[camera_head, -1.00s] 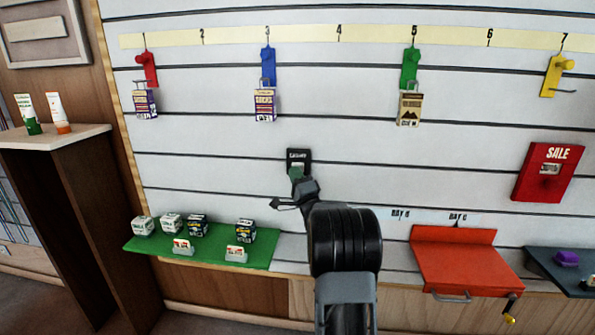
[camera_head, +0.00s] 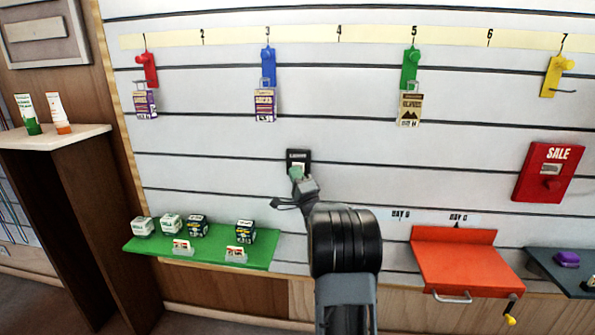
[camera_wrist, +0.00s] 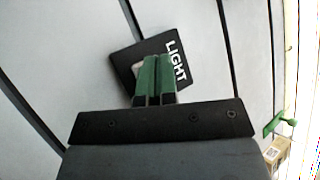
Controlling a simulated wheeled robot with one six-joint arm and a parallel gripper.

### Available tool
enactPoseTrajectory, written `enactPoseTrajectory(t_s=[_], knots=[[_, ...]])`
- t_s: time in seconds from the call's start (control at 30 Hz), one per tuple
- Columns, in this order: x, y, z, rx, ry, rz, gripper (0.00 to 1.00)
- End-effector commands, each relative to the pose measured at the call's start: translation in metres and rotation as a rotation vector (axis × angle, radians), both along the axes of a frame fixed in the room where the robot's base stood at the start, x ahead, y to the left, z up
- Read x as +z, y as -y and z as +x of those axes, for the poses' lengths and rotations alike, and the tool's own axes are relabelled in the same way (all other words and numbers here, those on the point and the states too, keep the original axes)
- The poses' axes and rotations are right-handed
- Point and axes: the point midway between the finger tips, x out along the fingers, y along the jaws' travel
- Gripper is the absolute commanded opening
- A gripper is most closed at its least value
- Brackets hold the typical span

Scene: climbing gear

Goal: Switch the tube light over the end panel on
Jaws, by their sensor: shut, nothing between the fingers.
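The black switch plate labelled LIGHT (camera_head: 300,155) is on the white slatted wall, below and right of hook 3. It also shows in the wrist view (camera_wrist: 178,48), tilted in the picture. A pale rocker on it (camera_wrist: 135,69) is mostly hidden behind my fingers. My gripper (camera_head: 296,173) is shut and empty, its green fingertips at the plate's lower part. In the wrist view the closed fingers (camera_wrist: 158,60) overlap the rocker; I cannot tell whether they touch it. The tube light itself is not in view.
Packets hang from the red (camera_head: 146,68), blue (camera_head: 268,62) and green (camera_head: 410,68) hooks above. A green shelf (camera_head: 200,253) with small boxes is at lower left. A red tray (camera_head: 465,265) and a red SALE box (camera_head: 548,172) are at right. The wall around the switch is clear.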

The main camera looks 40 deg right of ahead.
Motion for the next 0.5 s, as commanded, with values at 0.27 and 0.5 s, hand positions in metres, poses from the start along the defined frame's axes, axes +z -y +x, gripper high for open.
enactPoseTrajectory(t_s=[0.27, 0.5], knots=[[-0.0011, -0.0068, -0.0072, 0.000, 0.000, 0.000, 0.00], [-0.0003, -0.0071, -0.0074, 0.000, 0.000, 0.000, 0.00]])
